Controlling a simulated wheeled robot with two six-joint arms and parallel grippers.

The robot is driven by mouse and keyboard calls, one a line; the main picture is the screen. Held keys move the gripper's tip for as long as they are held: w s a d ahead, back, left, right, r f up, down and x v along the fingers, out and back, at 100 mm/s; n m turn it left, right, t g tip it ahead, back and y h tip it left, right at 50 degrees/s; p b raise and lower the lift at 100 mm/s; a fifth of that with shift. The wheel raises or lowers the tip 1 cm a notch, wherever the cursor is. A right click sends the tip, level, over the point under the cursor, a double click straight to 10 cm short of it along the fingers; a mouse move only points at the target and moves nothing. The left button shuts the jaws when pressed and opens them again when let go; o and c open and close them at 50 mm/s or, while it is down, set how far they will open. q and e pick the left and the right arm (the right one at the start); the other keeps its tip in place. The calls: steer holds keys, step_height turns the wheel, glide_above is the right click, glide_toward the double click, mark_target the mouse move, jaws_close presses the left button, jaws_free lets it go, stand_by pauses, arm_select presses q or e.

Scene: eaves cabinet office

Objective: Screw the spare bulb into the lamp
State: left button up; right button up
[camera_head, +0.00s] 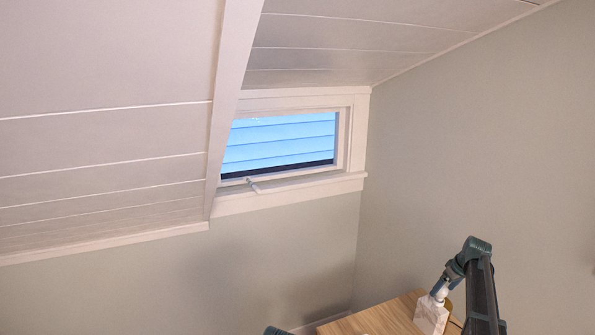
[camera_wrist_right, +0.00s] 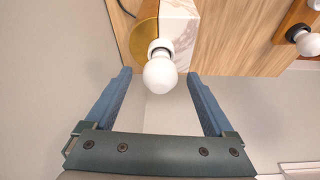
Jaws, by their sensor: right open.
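The lamp has a white marble block base (camera_head: 430,316) standing on the wooden desk in the head view. In the right wrist view, its marble (camera_wrist_right: 179,25) sits beside a brass disc (camera_wrist_right: 144,42). A round white bulb (camera_wrist_right: 160,73) sits at the lamp's pale collar. My right gripper (camera_head: 446,283) is at the lamp top. Its two blue fingers are open, one on each side of the bulb, with visible gaps; I see no contact. Another white bulb (camera_wrist_right: 308,43) sits in a dark holder at the upper right. My left gripper does not show.
The wooden desk (camera_head: 383,318) stands in the corner against the wall (camera_head: 500,150). In the right wrist view, an orange-brown wooden piece (camera_wrist_right: 292,18) carries the other bulb, with part of another pale bulb (camera_wrist_right: 315,4) at the edge. A sloped ceiling and small window lie above.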

steer(key=n, duration=0.2)
steer(key=n+y, duration=0.1)
steer(key=n+g, duration=0.1)
steer(key=n, duration=0.1)
steer(key=shift+w+d+n+y, duration=0.2)
steer(key=shift+d+n+y, duration=0.1)
steer(key=n, duration=0.2)
steer(key=shift+s+n+g+y, duration=0.1)
steer(key=shift+n+g+y, duration=0.2)
steer(key=shift+c, duration=0.3)
jaws_close()
steer(key=m, duration=0.2)
steer(key=shift+s+a+m, duration=0.25)
steer(key=shift+m, duration=0.05)
steer(key=m+t+h, duration=0.1)
steer(key=m, duration=0.3)
steer(key=shift+a+h, duration=0.1)
steer(key=shift+h, duration=0.3)
steer(key=shift+m+t, duration=0.3)
steer(key=shift+m, duration=0.5)
